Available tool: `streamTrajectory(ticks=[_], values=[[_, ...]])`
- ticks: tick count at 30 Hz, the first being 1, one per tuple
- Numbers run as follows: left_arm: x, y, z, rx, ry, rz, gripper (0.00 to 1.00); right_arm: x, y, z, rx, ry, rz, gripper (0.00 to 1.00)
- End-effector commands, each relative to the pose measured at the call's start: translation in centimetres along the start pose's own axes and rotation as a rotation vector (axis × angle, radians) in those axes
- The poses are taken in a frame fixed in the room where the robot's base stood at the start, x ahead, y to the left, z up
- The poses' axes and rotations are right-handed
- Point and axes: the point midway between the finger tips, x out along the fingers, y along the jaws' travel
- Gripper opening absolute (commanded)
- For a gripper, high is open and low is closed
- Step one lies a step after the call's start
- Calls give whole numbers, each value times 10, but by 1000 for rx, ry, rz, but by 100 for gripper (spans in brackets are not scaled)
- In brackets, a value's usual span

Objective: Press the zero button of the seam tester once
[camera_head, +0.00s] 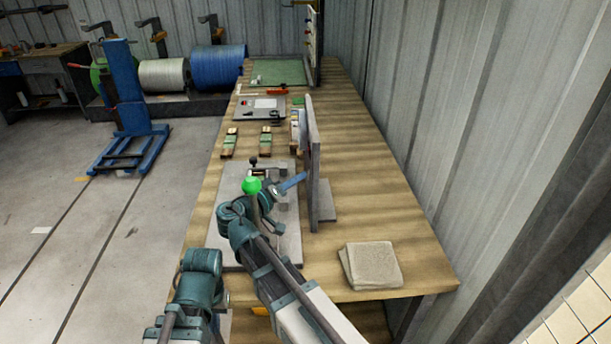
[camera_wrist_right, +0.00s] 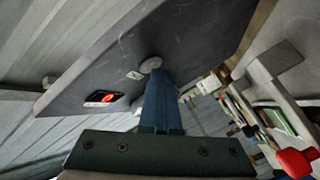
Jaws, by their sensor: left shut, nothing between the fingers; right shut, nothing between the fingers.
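The seam tester has an upright dark grey panel (camera_head: 313,150) on the bench, seen nearly edge-on in the head view. In the right wrist view its panel (camera_wrist_right: 100,62) fills the upper middle. It carries a round grey button (camera_wrist_right: 150,64), a small white label (camera_wrist_right: 134,75) and a display with red marks (camera_wrist_right: 107,98). My right gripper (camera_head: 303,177) is shut and empty, its blue fingers (camera_wrist_right: 158,76) pointing at the button. The tips overlap the button's lower edge; I cannot tell whether they touch. My left arm is at the lower left, its fingers not visible.
A green ball knob (camera_head: 251,185) stands close to my right wrist, over a grey base plate (camera_head: 289,241). A folded sack (camera_head: 370,265) lies on the bench (camera_head: 415,240) at the front right. The bench right of the panel is largely clear, with the corrugated wall beyond.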

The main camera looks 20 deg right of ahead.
Motion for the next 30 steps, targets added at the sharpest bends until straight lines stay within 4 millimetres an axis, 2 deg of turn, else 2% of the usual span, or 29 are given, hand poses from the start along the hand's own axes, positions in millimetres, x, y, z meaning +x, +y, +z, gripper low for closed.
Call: streamTrajectory(ticks=[17, 30], values=[[0, 0, 0, 0, 0, 0, 0, 2, 3, 3, 0, -5, 5, 0], [0, 0, 0, 0, 0, 0, 0, -11, -7, -7, 0, -3, 3, 0]])
